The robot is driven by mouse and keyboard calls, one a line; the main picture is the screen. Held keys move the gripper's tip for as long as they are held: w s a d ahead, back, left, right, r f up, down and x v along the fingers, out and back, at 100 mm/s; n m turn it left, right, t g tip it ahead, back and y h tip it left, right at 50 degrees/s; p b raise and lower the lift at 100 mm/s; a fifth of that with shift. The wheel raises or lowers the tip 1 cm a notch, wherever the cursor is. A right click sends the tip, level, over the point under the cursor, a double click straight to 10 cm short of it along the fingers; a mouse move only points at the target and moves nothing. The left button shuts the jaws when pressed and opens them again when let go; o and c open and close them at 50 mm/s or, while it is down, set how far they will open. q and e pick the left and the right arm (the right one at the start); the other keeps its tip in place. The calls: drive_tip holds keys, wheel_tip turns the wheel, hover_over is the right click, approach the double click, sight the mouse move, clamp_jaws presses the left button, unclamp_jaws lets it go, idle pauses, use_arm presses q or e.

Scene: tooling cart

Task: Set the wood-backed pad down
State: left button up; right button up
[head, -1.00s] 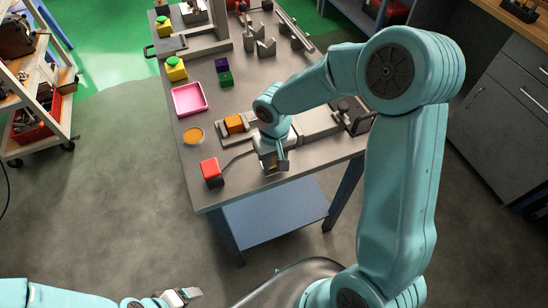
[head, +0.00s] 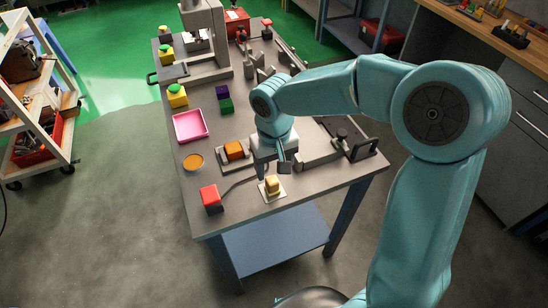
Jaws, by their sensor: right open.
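The wood-backed pad (head: 272,187), a light wooden block on a pale flat square, rests on the grey cart top near its front edge. My right gripper (head: 274,171) is open and empty, just behind and above the pad. Its fingers point down at the cart top, and nothing is between them that I can see. My left gripper is out of view.
A red block (head: 210,196) on a dark base stands left of the pad. An orange disc (head: 193,162), an orange block (head: 234,150) and a pink tray (head: 190,125) lie farther back. A dark-ended fixture (head: 350,142) stands at right.

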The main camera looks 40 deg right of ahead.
sight(274, 183)
wheel_tip(274, 183, up, 2)
drive_tip(key=shift+w+r, duration=0.1)
drive_tip(key=shift+r, duration=0.4)
